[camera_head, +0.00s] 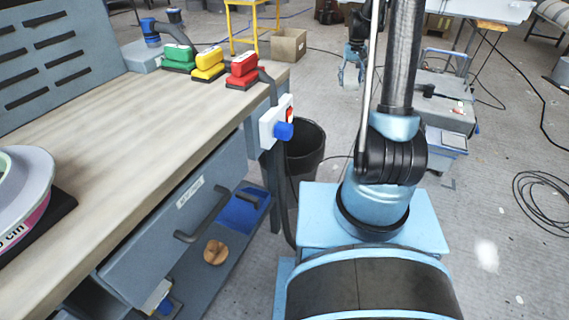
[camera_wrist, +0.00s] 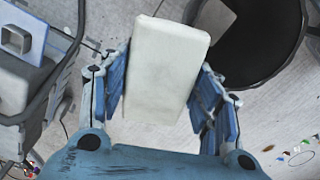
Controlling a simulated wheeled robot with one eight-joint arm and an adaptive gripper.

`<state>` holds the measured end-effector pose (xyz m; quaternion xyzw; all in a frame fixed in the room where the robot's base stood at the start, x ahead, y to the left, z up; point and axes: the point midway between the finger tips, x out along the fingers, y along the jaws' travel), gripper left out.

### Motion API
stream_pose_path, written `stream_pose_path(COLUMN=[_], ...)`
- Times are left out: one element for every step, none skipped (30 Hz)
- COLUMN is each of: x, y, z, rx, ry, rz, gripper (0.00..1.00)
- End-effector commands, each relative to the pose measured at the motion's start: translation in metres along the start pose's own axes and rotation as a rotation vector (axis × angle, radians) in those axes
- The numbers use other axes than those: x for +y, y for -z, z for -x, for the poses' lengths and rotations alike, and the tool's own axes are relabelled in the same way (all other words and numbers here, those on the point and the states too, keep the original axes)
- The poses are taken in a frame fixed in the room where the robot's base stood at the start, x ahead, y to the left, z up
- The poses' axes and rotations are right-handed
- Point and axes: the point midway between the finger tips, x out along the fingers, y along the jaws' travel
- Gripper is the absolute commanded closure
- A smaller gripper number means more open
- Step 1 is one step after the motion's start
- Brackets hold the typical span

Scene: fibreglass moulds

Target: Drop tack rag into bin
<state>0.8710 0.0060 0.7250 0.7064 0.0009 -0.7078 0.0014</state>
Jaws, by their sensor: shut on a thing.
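My gripper (camera_wrist: 160,80) is shut on a pale cream, block-shaped thing, which I take for the tack rag (camera_wrist: 168,60). One blue finger presses each side of it in the wrist view. In the head view my gripper (camera_head: 352,70) hangs in the air beyond my arm, and the rag cannot be made out there. A black bin (camera_head: 306,145) stands on the floor by the bench end. In the wrist view a dark round bin opening (camera_wrist: 262,45) lies to the upper right of the rag, partly hidden by it and the right finger.
The wooden bench (camera_head: 150,95) fills the left, with green (camera_head: 178,57), yellow (camera_head: 208,64) and red (camera_head: 242,70) sanding tools on top. A grey cart (camera_head: 445,112) stands right of my arm. Cables (camera_head: 540,200) lie on the floor. A cardboard box (camera_head: 288,45) stands behind.

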Motion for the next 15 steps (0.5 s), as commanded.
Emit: stream_pose_path(x=[0.0024,0.0032,0.0040,0.0044,0.0047,0.0048,0.0048,0.0048,0.0047,0.0047,0.0046,0.0041,0.0031,0.0013,-0.0025], y=[-0.0001,-0.0001,0.0000,0.0000,0.0000,0.0000,0.0000,0.0000,0.0000,0.0000,0.0000,0.0001,0.0003,0.0007,0.0014], z=[-0.0001,-0.0001,-0.0001,-0.0002,-0.0002,-0.0002,-0.0002,-0.0002,-0.0001,-0.0001,-0.0001,-0.0004,-0.0010,-0.0022,-0.0046], rx=[0.000,0.000,0.000,0.000,0.000,0.000,0.000,0.000,0.000,0.000,0.000,0.000,0.000,0.000,0.000], ry=[0.000,0.000,0.000,0.000,0.000,0.000,0.000,0.000,0.000,0.000,0.000,0.000,0.000,0.000,0.000], rz=[-0.003,-0.004,-0.005,-0.006,-0.006,-0.006,-0.006,-0.006,-0.006,-0.006,-0.006,-0.007,-0.009,-0.013,-0.022], gripper=[0.68,0.68,0.68,0.68,0.68,0.68,0.68,0.68,0.68,0.68,0.68,0.68,0.68,0.68,0.68])
